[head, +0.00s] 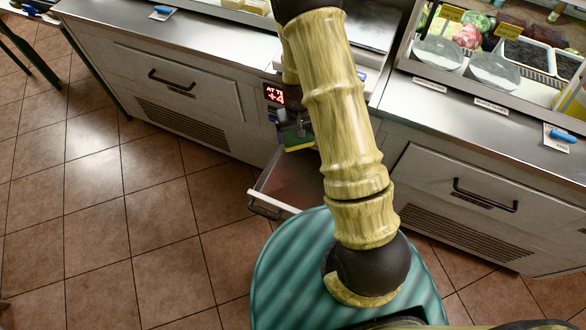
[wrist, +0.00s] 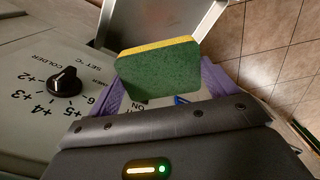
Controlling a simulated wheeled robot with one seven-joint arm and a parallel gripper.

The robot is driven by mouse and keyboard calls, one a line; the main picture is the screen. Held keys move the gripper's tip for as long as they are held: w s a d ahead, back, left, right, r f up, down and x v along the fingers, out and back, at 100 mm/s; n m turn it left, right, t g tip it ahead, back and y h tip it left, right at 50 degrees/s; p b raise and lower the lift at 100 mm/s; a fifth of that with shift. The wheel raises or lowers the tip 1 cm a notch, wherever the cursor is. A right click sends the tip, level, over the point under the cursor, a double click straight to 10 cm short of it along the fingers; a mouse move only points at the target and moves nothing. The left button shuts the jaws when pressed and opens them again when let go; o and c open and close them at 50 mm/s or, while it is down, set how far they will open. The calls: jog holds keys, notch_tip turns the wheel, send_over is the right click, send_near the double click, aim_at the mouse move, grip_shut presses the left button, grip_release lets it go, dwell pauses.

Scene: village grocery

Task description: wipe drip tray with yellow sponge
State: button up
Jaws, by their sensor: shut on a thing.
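The sponge (wrist: 156,72) is yellow with a green scouring layer. In the wrist view its green face is towards the camera and the yellow layer lies along the far edge. My gripper (wrist: 160,90) is shut on it, with a purple finger at each side. In the head view the sponge (head: 297,141) is small, and my arm partly covers the area around it. The pulled-out, grey drip tray (head: 285,182) lies below the sponge, its right part hidden by my arm. The tray (wrist: 155,22) also shows beyond the sponge in the wrist view. I cannot tell whether they touch.
A red display (head: 273,94) is on the counter front beside my gripper. A black dial (wrist: 65,82) on a marked panel is close to my left finger. Counters with drawer handles (head: 172,82) stand on both sides. The tiled floor (head: 100,190) at left is clear.

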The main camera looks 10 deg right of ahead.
notch_tip(320, 180, down, 17)
jog(key=a+b, duration=0.1)
jog(key=b, duration=1.3)
jog(key=shift+a+n, duration=0.15)
jog(key=shift+n, duration=0.25)
jog(key=shift+f, duration=0.15)
